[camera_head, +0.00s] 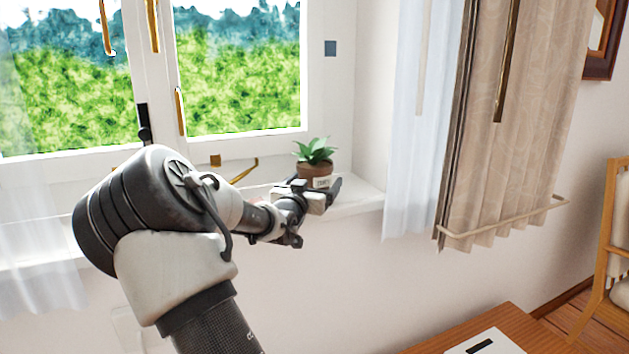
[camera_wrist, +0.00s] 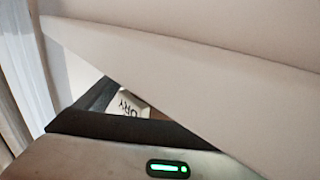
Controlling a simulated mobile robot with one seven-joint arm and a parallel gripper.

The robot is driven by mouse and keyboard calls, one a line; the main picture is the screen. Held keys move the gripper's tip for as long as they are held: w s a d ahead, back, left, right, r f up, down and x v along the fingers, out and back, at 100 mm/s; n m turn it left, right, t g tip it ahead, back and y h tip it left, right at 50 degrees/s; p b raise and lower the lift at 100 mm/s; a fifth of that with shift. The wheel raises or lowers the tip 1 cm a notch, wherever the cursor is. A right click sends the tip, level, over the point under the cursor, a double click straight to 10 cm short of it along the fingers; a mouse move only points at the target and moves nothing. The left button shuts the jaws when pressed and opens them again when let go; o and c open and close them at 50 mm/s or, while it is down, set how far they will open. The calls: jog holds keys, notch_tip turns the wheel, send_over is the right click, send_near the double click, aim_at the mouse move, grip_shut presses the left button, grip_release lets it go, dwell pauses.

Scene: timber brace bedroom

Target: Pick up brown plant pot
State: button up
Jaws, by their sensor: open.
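The brown plant pot (camera_head: 316,170) stands upright on the white window sill, with a leafy green plant in it and a pale label on its front. My gripper (camera_head: 321,188) is open at the near side of the pot and overlaps its lower part in the head view. I cannot tell whether the fingers touch the pot. In the wrist view a pale label with dark letters (camera_wrist: 128,104) shows beyond a dark part of my gripper, and appears to be the pot's.
The window sill (camera_head: 358,200) has free room right of the pot. A brass window handle (camera_head: 245,170) lies left of it. A white sheer curtain (camera_head: 412,130) and beige curtain (camera_head: 505,130) hang at right. A wooden table (camera_head: 455,341) stands below.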

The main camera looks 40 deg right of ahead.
jog(key=shift+w+d, duration=0.1)
jog(key=shift+c, duration=0.2)
jog(key=c, duration=1.4)
jog(key=shift+r, duration=0.15)
jog(key=c, duration=0.3)
